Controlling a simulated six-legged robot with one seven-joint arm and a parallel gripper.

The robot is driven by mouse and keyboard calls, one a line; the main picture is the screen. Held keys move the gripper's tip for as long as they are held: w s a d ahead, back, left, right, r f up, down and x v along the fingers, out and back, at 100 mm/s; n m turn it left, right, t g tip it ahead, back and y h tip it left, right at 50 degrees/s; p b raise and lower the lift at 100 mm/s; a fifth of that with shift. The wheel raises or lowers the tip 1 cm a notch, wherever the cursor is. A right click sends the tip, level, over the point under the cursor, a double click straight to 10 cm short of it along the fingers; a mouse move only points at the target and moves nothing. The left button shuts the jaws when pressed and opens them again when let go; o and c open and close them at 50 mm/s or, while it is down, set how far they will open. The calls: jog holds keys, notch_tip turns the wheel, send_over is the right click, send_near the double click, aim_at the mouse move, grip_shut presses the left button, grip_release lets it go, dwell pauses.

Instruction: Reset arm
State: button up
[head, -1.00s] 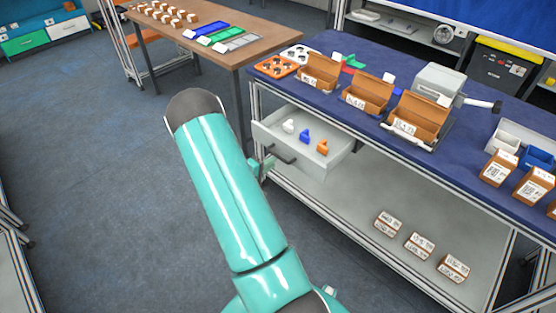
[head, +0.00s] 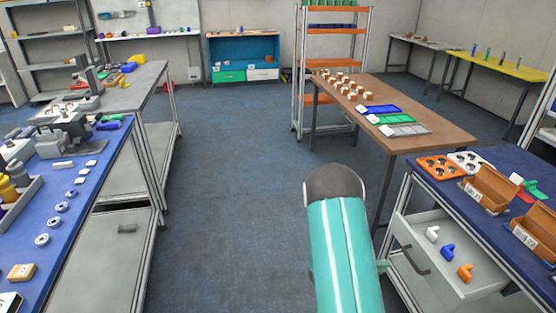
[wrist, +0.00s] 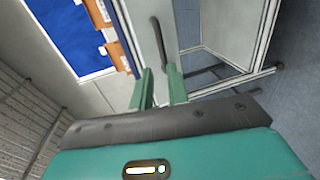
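My teal arm (head: 342,245) rises from the bottom of the head view, beside the open drawer. The drawer (head: 413,232) stands pulled out under the blue bench on the right. It holds a white piece (head: 432,233), a blue piece (head: 448,252) and an orange piece (head: 465,272).
The blue bench (head: 535,210) on the right carries brown bins (head: 490,188). A brown table (head: 440,143) with small blocks and coloured trays stands behind it. Another blue bench (head: 95,200) stands at the left. Open blue-grey floor (head: 235,215) lies between them.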

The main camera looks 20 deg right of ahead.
jog(key=s+a+r+m+g+y, duration=0.1)
jog(key=a+r+y, duration=0.2)
jog(key=a+r, duration=0.35)
jog(key=s+a+r+m+y, duration=0.15)
jog(key=a+r, duration=0.25)
jog(key=r, duration=0.6)
jog(key=s+a+r+n+t+y, duration=0.1)
jog(key=s+a+r+t+y, duration=0.1)
jog(key=a+r, duration=0.3)
jog(key=s+a+r+n+t+y, duration=0.2)
jog(key=s+a+r+t+y, duration=0.1)
jog(key=a, duration=0.8)
jog(key=s+a+r+n+t+y, duration=0.1)
jog(key=a+r+t+y, duration=0.3)
jog(key=a, duration=0.5)
notch_tip(320, 180, up, 4)
jog(key=shift+s+f+y, duration=0.15)
jog(key=shift+s+y, duration=0.7)
jog(key=shift+y, duration=0.1)
jog(key=shift+d, duration=0.1)
